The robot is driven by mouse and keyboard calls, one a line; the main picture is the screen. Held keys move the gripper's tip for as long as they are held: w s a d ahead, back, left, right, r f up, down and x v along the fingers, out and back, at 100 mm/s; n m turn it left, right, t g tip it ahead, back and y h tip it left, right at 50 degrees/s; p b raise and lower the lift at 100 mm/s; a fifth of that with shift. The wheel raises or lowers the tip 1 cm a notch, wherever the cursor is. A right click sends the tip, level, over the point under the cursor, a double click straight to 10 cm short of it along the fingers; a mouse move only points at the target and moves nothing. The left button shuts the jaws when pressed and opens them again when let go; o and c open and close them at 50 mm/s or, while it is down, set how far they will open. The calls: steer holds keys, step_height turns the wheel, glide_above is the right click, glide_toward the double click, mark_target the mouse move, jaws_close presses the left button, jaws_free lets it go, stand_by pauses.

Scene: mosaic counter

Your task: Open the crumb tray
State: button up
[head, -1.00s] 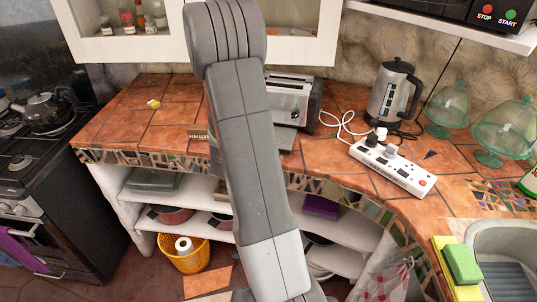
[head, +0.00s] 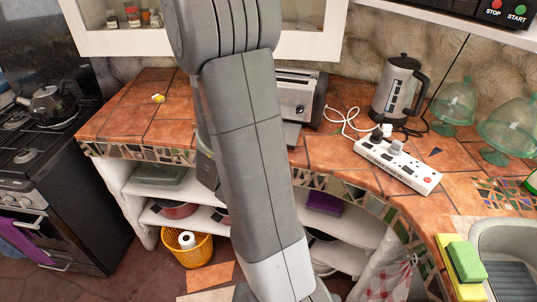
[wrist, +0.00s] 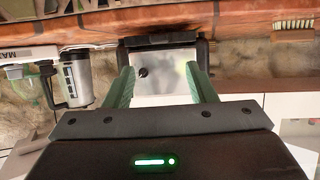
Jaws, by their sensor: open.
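The toaster (head: 297,97) is silver with dark ends and stands at the back of the tiled counter, partly hidden by my arm. A grey flat part (head: 292,134) shows below its front; I cannot tell if it is the crumb tray. In the wrist view, which is upside down, the toaster's silver face (wrist: 168,84) with a dark knob lies beyond my fingers. A dark base strip (wrist: 160,41) runs along it by the counter. My gripper (wrist: 160,69) is open and empty, its green fingers apart in front of the face. The head view hides the fingers behind my arm.
A kettle (head: 398,90) and a white power strip (head: 398,165) with a cable stand right of the toaster. A brush (wrist: 292,30) lies on the counter to one side. Glass domes (head: 454,105) stand farther right. A white cabinet (head: 300,28) hangs above.

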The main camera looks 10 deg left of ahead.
steer(key=shift+v, duration=1.95)
steer(key=shift+w, duration=0.1)
steer(key=x, duration=1.3)
steer(key=shift+w+f, duration=0.2)
steer(key=shift+w, duration=0.15)
steer(key=shift+d+r, duration=0.15)
steer(key=shift+d, duration=0.05)
